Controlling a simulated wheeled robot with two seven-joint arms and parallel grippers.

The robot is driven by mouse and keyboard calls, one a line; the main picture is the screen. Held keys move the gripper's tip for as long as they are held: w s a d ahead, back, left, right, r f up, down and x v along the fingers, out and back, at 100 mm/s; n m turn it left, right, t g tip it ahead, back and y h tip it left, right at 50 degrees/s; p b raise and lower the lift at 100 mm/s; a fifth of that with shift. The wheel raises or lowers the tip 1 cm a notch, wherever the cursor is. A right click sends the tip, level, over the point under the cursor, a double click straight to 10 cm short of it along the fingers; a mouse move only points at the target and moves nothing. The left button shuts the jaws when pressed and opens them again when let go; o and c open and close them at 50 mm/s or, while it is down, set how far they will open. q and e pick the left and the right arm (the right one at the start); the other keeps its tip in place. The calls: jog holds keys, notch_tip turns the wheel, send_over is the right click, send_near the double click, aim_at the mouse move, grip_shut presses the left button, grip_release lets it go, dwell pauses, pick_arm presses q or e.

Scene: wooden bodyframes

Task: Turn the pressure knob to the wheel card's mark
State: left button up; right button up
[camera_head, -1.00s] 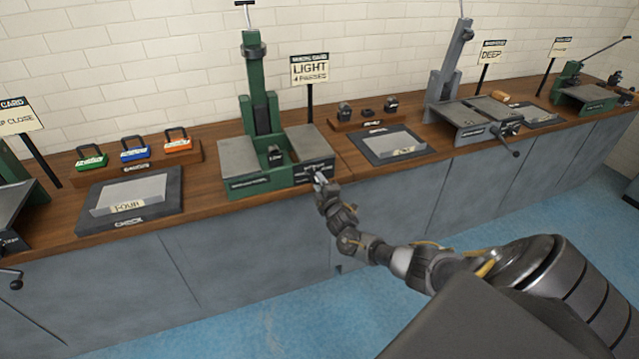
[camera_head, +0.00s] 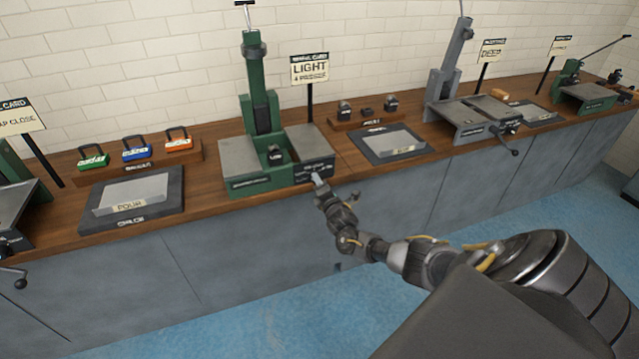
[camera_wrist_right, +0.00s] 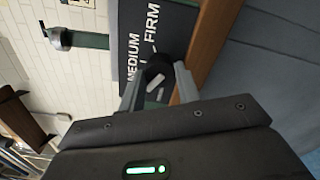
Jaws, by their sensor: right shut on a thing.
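The wheel card (camera_head: 310,68) reads "LIGHT" with a smaller line on passes below, on a post behind the green press (camera_head: 262,183). The dark pressure knob (camera_wrist_right: 158,67) sits on the press's dark front panel (camera_wrist_right: 136,22), where "MEDIUM" and "FIRM" can be read; other lettering is hidden by my gripper. My right gripper (camera_head: 317,179) reaches the panel at the press's front right. In the wrist view my right gripper (camera_wrist_right: 158,82) is shut on the knob, one finger each side. A white pointer shows on the knob; its exact setting is unclear. My left gripper is out of view.
Another tray (camera_head: 425,151) and a grey press (camera_head: 446,85) stand right. Blue floor (camera_head: 300,318) is open before the grey cabinets.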

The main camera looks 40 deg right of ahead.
dwell(0.4)
jog(key=o, duration=1)
jog(key=v, duration=1)
jog(key=shift+s+a, duration=0.2)
jog(key=shift+s, duration=0.15)
